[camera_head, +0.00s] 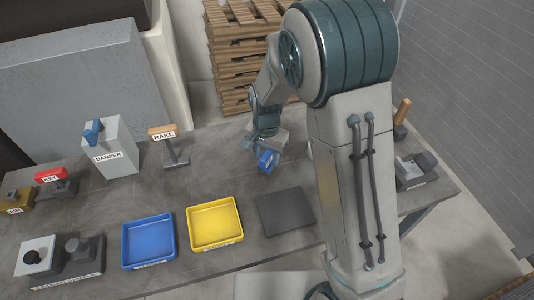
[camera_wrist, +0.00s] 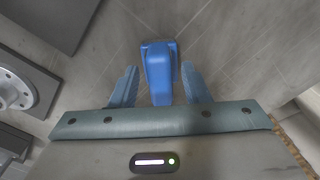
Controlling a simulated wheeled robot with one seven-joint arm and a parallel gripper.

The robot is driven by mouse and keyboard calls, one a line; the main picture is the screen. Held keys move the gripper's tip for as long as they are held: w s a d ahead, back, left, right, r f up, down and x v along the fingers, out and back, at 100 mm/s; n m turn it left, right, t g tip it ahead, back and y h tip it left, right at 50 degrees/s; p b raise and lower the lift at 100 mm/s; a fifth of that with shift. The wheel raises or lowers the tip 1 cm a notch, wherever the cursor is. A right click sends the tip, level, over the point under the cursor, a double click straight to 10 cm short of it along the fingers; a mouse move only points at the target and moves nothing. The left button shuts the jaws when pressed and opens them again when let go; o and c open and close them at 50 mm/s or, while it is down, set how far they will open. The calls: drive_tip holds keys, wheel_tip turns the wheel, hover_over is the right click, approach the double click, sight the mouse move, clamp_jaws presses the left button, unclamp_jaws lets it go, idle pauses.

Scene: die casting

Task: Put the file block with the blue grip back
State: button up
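A blue-gripped piece, which looks like the file block (camera_head: 267,162), is on the grey table near its back edge, just below my gripper (camera_head: 262,146). In the wrist view the blue grip (camera_wrist: 160,76) lies between my two fingers (camera_wrist: 159,92). A gap shows on each side of it, so the fingers are open and do not appear to touch it. The block's underside is hidden. Part of the file block is covered by my gripper in the head view.
A dark flat pad (camera_head: 285,211), a yellow tray (camera_head: 215,248) and a blue tray (camera_head: 150,264) line the front. A grey fixture (camera_head: 416,171) is right, beyond my arm. Bare table surrounds the block.

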sight(266, 154)
wheel_tip(266, 154, up, 12)
drive_tip(key=s+d+r+n+t, duration=0.1)
drive_tip(key=s+d+r+n, duration=0.1)
drive_tip(key=s+d, duration=0.5)
drive_tip(key=s+d+r+n+t, duration=0.2)
drive_tip(key=s+d, duration=0.5)
drive_tip(key=s, duration=0.4)
drive_tip(key=shift+s+r+n, duration=0.35)
drive_tip(key=shift+r+n, duration=0.1)
drive_tip(key=shift+n, duration=0.45)
idle(0.4)
